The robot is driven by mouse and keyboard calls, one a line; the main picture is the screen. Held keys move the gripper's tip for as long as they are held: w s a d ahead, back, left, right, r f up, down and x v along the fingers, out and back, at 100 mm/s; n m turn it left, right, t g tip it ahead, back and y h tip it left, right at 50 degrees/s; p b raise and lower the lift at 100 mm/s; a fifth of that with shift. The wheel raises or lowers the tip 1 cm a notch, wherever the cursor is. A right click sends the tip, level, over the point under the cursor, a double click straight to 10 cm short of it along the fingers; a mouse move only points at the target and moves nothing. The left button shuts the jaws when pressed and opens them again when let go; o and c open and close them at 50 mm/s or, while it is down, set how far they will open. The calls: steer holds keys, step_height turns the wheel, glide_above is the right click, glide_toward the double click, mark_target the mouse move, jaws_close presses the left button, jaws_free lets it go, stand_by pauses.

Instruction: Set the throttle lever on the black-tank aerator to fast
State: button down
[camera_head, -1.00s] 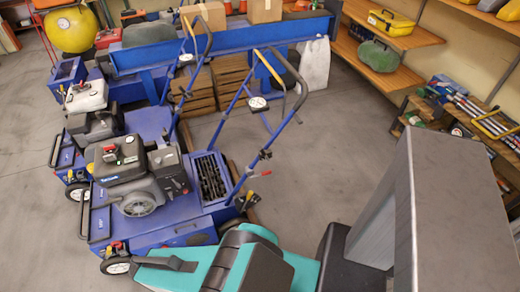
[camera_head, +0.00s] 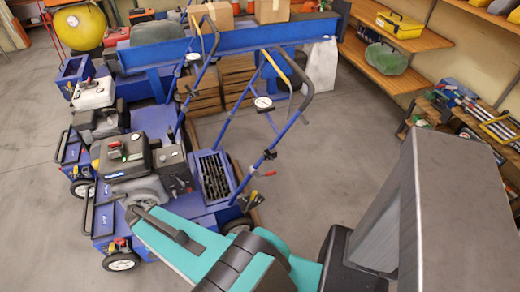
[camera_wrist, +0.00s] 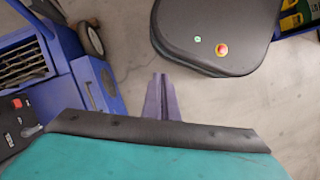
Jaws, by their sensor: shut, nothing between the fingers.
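The black-tank aerator (camera_head: 124,158) is the nearest blue machine in the head view, left of centre. Its engine has a dark tank on top and a grille to the right. My teal arm reaches across its front. In the wrist view, a dark panel (camera_wrist: 10,122) with a red switch (camera_wrist: 16,103) shows at the left edge. A small grey lever-like piece (camera_wrist: 32,131) stands beside it; its setting cannot be read. My gripper (camera_wrist: 158,78) is shut and empty over bare floor, right of the aerator's blue frame (camera_wrist: 97,85). The fingers cannot be made out in the head view.
A white-tank aerator (camera_head: 93,93) stands close behind the black-tank one. The black-tank aerator's handlebar (camera_head: 290,118) rises to the right. Shelves (camera_head: 400,40) line the right wall. Open floor (camera_head: 345,150) lies between them.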

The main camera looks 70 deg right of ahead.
steer(key=w+d+r+n, duration=0.1)
steer(key=d+r, duration=0.3)
steer(key=d, duration=0.3)
steer(key=d+r+h, duration=0.1)
steer(key=d+r, duration=0.2)
steer(key=d, duration=0.3)
steer(key=w+d+r+n, duration=0.1)
steer(key=d+r, duration=0.3)
steer(key=d, duration=0.3)
steer(key=s+d+r+h, duration=0.1)
steer(key=s+d+r, duration=0.4)
steer(key=d+r, duration=0.2)
steer(key=s+d+r+n+g+b, duration=0.1)
steer(key=s+d+r, duration=0.5)
steer(key=d, duration=0.5)
step_height(320, 180, up, 2)
steer(key=shift+d+r+h+b, duration=0.1)
steer(key=shift+d+h+b, duration=0.2)
steer(key=shift+d+h, duration=0.1)
steer(key=shift+f, duration=0.2)
